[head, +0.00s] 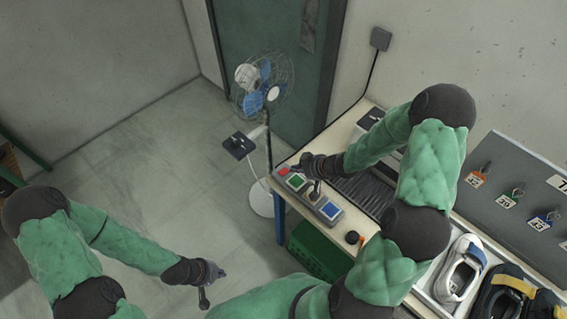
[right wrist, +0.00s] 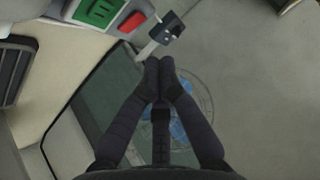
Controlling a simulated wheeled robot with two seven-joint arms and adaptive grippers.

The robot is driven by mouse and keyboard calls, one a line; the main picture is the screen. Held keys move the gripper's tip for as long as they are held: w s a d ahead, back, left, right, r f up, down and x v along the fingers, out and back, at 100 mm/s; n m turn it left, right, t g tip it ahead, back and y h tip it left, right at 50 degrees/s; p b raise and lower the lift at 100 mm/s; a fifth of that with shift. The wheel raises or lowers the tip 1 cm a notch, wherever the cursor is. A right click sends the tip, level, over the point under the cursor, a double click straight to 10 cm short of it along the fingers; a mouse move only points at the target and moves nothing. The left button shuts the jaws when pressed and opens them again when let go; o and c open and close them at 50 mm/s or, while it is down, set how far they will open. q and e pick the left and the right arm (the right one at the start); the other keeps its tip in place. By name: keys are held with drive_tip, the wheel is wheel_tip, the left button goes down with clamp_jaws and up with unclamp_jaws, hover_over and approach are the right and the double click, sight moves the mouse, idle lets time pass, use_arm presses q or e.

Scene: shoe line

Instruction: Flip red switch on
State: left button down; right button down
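The red switch (head: 283,171) sits at the far left end of a row of coloured switches on the table edge. It also shows in the right wrist view (right wrist: 133,22), as a red rocker beside a green switch (right wrist: 97,10). Whether it is on or off is too small to tell. My right gripper (right wrist: 157,66) has its fingertips together, with nothing visible between them. It is close to the red switch and appears apart from it in the wrist view. My left gripper (head: 214,279) hangs over the floor at lower left, far from the switches; its finger opening is unclear.
A blue switch (head: 331,210) is at the near end of the row. A fan (head: 262,87) stands on the floor beyond the table. A green crate (head: 318,251) is below the table edge. Shoes (head: 461,269) lie at right.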

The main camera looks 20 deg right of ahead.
wheel_tip(320, 180, up, 3)
drive_tip(key=d, duration=0.2)
drive_tip(key=b, duration=0.2)
hover_over(284, 175)
drive_tip(key=shift+n, duration=0.3)
drive_tip(key=f, duration=0.7)
drive_tip(key=shift+w+d+f, duration=0.15)
drive_tip(key=shift+d+f, duration=0.05)
drive_tip(key=shift+d, duration=0.05)
drive_tip(key=shift+a+f+b, duration=0.2)
drive_tip(key=shift+f+b, duration=0.3)
drive_tip(key=shift+f, duration=0.7)
drive_tip(key=shift+a+f, duration=0.1)
drive_tip(key=shift+f, duration=0.65)
